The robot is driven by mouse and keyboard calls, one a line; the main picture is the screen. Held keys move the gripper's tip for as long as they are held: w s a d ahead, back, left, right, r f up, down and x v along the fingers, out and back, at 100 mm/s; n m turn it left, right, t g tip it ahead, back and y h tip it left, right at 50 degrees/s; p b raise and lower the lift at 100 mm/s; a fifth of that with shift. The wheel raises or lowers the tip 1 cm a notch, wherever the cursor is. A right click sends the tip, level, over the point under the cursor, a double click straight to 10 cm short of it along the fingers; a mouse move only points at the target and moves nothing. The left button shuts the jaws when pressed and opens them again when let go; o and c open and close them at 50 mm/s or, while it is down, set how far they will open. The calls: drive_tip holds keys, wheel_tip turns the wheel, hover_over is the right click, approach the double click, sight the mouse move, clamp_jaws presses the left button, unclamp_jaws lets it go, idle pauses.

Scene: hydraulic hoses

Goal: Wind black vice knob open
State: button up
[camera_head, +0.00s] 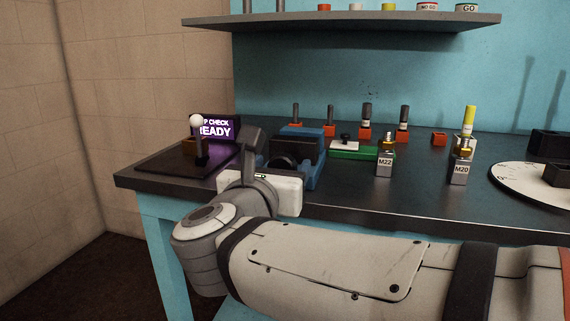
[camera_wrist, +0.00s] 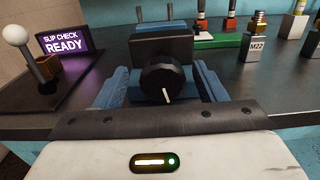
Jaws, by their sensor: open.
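The black vice knob (camera_wrist: 163,78) faces the wrist camera at the front of the vice, with a pale line pointing down on its face. The vice (camera_wrist: 162,45) has a dark grey body and blue parts; it also shows in the head view (camera_head: 296,134) on the bench. My gripper (camera_wrist: 164,88) is open, with a blue finger on each side of the knob. A gap appears between the fingers and the knob; contact cannot be told. In the head view my gripper (camera_head: 290,165) reaches over the bench's front edge and partly hides the knob.
Left of the vice are a white-ball lever (camera_head: 197,122) and a purple "SLIP CHECK READY" sign (camera_head: 216,129). To the right are a green-based block (camera_head: 353,153), the M22 block (camera_head: 384,165), the M20 block (camera_head: 460,172) and a white dial (camera_head: 520,185). A shelf (camera_head: 340,20) hangs above.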

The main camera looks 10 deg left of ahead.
sight(280, 166)
drive_tip(key=shift+w+d, duration=0.2)
drive_tip(key=shift+w, duration=1.35)
drive_tip(key=c, duration=1)
drive_tip(key=shift+o, duration=0.2)
drive_tip(key=shift+r+n, duration=0.1)
drive_tip(key=shift+n, duration=1)
drive_tip(key=shift+a+n+p, duration=0.1)
drive_tip(key=shift+n+p, duration=0.55)
drive_tip(key=shift+n, duration=0.65)
drive_tip(key=o, duration=1)
drive_tip(key=shift+c, duration=0.2)
drive_tip(key=shift+f, duration=0.2)
